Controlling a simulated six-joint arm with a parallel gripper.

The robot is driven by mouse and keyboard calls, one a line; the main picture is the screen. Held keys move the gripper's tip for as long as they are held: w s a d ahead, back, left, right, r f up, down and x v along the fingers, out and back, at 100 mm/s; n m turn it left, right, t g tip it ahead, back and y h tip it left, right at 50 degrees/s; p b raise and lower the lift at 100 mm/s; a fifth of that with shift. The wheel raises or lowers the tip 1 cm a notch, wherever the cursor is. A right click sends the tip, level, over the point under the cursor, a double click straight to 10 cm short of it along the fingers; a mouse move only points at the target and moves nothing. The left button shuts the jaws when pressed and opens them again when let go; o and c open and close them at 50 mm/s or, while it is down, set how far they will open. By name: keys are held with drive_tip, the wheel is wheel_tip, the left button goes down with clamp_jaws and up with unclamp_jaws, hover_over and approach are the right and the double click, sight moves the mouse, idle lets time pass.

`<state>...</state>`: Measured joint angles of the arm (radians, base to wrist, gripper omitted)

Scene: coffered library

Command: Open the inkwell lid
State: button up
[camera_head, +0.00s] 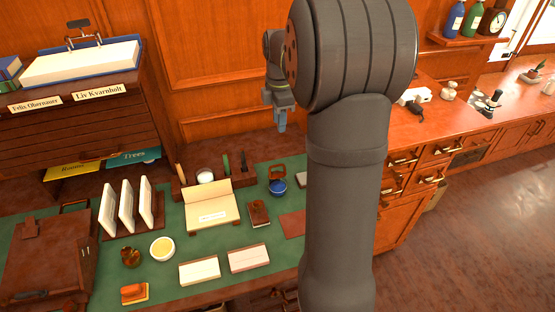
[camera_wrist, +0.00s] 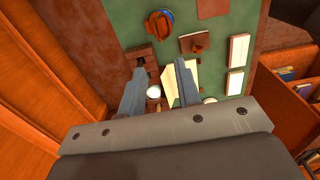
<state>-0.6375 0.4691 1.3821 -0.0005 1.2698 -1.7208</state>
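The inkwell (camera_head: 278,187) is a small round blue pot at the back of the green desk top, right of the middle. A brown part, which looks like its lid (camera_head: 277,172), shows at its top rear; I cannot tell how far it is raised. In the wrist view the inkwell (camera_wrist: 168,15) is at the top edge, with the brown part (camera_wrist: 153,22) beside it. My gripper (camera_head: 281,122) is above and behind the inkwell, clear of it, pointing down. In the wrist view my gripper (camera_wrist: 161,66) has its two fingers apart with nothing held between them.
A brown notebook (camera_head: 259,213) lies in front of the inkwell, and a grey block (camera_head: 305,180) lies to its right. A cream writing stand (camera_head: 210,207) and a wooden pen holder (camera_head: 183,188) are to the left. Wood panelling (camera_head: 225,70) rises behind the desk.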

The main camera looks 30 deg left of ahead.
drive_tip(key=f, duration=1.1)
drive_tip(key=a+f, duration=0.1)
drive_tip(key=f, duration=0.5)
drive_tip(key=shift+w, duration=0.25)
clamp_jaws()
